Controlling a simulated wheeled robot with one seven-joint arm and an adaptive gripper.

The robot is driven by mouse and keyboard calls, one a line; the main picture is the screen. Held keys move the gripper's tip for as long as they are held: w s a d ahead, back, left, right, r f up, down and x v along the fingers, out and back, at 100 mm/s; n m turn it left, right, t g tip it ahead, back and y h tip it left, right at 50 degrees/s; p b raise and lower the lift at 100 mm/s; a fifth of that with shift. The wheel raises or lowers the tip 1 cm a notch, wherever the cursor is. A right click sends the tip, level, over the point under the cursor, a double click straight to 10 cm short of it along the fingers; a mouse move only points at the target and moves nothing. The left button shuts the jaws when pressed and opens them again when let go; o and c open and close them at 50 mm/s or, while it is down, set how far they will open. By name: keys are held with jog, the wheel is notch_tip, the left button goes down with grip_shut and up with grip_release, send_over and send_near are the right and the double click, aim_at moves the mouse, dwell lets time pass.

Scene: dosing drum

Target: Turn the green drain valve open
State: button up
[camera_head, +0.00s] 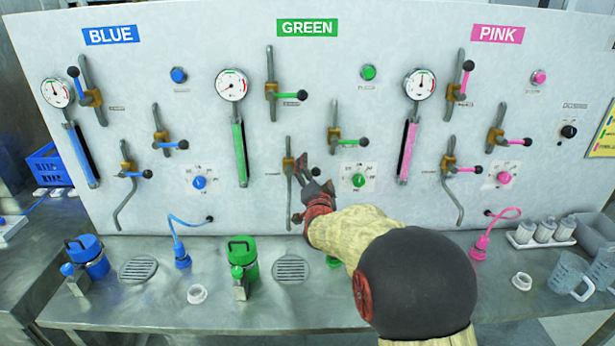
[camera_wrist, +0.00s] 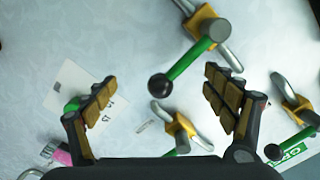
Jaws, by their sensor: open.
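The green drain valve (camera_head: 288,165) is the low valve on the left of the green section, with a brass body on a grey pipe. My gripper (camera_head: 308,178) is in front of it and partly hides its handle. In the wrist view, the valve's green lever (camera_wrist: 188,60) runs across its pipe, roughly at right angles. The lever ends in a black ball (camera_wrist: 160,85). My gripper's two padded fingers (camera_wrist: 160,80) are spread wide, with the ball showing in the gap between them. I cannot tell how far the ball is from the fingertips in depth.
A second green valve (camera_head: 335,133) and a green dial (camera_head: 359,180) are close on the right. The upper green valve (camera_head: 271,90) is above. A green-lidded container (camera_head: 243,257) and a drain grate (camera_head: 291,269) are on the bench below.

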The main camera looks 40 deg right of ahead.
jog(key=shift+a+r, duration=0.1)
dwell(0.4)
jog(key=shift+w+a+r, duration=0.2)
jog(key=shift+a+r, duration=0.05)
jog(key=shift+r, duration=0.1)
jog(key=shift+w+a+r+p, duration=0.15)
jog(key=shift+r+p, duration=0.15)
jog(key=shift+r, duration=0.85)
jog(key=shift+w+a+r+p, duration=0.1)
jog(key=shift+a+r+p, duration=0.1)
jog(key=shift+r, duration=0.35)
jog(key=shift+w+a+r+p, duration=0.1)
jog(key=shift+a+r+p, duration=0.1)
jog(key=shift+r, duration=0.35)
jog(key=shift+w+a+r+p, duration=0.25)
jog(key=shift+a+r+p, duration=0.1)
jog(key=shift+r, duration=0.3)
jog(key=shift+w+a+r+p, duration=0.6)
jog(key=shift+a+r, duration=0.15)
jog(key=shift+a, duration=0.15)
jog(key=shift+w+a+r+p, duration=0.2)
jog(key=shift+w+a+r, duration=0.15)
jog(key=shift+a, duration=0.2)
jog(key=shift+w+a+r+p, duration=0.2)
jog(key=shift+w+a, duration=0.2)
jog(key=shift+a, duration=0.1)
jog(key=shift+w+a, duration=0.65)
jog(key=shift+a, duration=0.35)
jog(key=shift+w+a, duration=0.1)
jog(key=shift+a, duration=0.1)
